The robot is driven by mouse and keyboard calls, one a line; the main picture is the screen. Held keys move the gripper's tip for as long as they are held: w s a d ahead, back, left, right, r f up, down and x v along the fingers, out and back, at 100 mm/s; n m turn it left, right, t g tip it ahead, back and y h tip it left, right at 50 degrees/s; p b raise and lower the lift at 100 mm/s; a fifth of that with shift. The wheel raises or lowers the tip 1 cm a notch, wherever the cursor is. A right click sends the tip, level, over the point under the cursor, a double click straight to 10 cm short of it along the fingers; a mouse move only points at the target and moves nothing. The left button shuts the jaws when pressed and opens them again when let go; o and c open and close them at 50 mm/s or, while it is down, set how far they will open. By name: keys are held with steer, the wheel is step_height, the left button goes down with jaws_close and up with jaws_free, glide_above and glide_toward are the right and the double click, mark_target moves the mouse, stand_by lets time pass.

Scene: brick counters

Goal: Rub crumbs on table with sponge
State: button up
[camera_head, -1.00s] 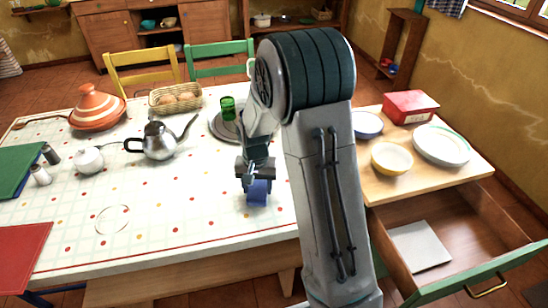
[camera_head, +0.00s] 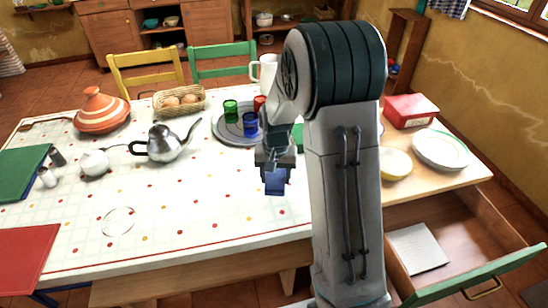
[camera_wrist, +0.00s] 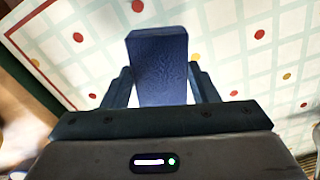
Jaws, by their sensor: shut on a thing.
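My gripper (camera_head: 275,166) is shut on a blue block-shaped sponge (camera_head: 275,184), over the right part of the table (camera_head: 190,215). I cannot tell whether the sponge touches the cloth. The tablecloth is white with a pale grid and red and yellow dots. No crumbs can be told apart from these dots. A thin brownish ring (camera_head: 118,221) shows on the cloth at the front left.
A round tray (camera_head: 222,133) with green, blue and red cups stands behind my gripper. A metal teapot (camera_head: 165,146), white sugar pot (camera_head: 94,163) and tagine (camera_head: 101,113) stand left. A side counter with bowls and an open drawer (camera_head: 450,215) lies right. The table's front middle is clear.

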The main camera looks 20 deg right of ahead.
steer(key=shift+r+p, duration=0.85)
steer(key=shift+r, duration=0.8)
